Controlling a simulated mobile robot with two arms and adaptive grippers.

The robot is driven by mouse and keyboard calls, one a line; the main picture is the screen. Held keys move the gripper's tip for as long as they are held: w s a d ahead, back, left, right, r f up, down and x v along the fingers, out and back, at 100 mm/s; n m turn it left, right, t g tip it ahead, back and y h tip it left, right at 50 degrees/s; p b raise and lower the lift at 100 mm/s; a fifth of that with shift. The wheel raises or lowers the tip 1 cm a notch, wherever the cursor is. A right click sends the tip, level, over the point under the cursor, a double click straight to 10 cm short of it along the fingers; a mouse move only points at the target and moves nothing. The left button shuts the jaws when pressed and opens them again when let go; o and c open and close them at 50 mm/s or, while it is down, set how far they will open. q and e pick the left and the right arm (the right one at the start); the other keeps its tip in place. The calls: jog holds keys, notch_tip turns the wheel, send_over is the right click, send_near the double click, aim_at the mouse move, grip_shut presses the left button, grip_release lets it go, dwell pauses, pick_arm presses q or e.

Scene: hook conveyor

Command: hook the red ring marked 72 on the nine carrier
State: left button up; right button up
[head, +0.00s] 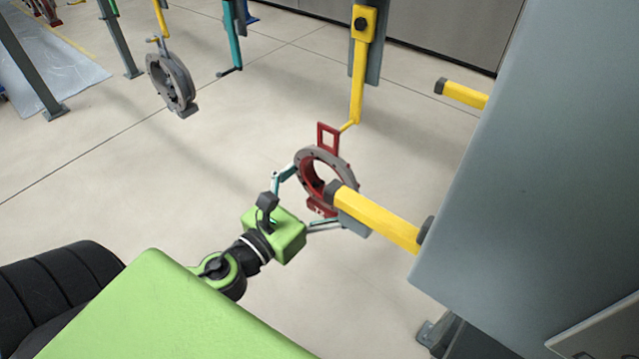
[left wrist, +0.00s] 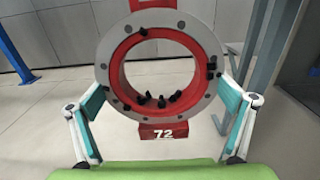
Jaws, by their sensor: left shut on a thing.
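The red ring with grey flanges (head: 309,177) is upright in the middle of the head view. In the left wrist view the ring (left wrist: 119,75) faces me, with a red block marked 72 below its bore. My left gripper (head: 310,197) is shut on it, one teal-and-white finger at each side. A red square loop (head: 328,138) tops the ring. The lower end of a yellow hook carrier (head: 357,95) appears beside the loop. I cannot tell whether they touch or the hook is through. No number is readable on this carrier. My right gripper is out of view.
Yellow bars with black ends stick out from a grey panel at right; the nearer one (head: 380,218) overlaps the ring's right edge in the head view. A grey ring (head: 171,82) hangs from another yellow carrier at upper left. A teal carrier (head: 233,38) hangs empty between.

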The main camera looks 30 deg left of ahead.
pick_arm(q)
jog(key=shift+w+d+f+p, duration=0.1)
jog(key=shift+w+f, duration=0.1)
jog(key=shift+w, duration=0.7)
jog(key=shift+w+d+f+p, duration=0.15)
jog(key=shift+w+f, duration=0.05)
jog(key=shift+w, duration=0.75)
jog(key=shift+w+d+f+p, duration=0.1)
jog(key=shift+w+f, duration=0.1)
jog(key=shift+w, duration=0.7)
jog(key=o, duration=1.5)
jog(key=shift+c, duration=0.2)
jog(key=s+a, duration=0.1)
jog(key=s, duration=1.1)
jog(key=shift+a, duration=0.3)
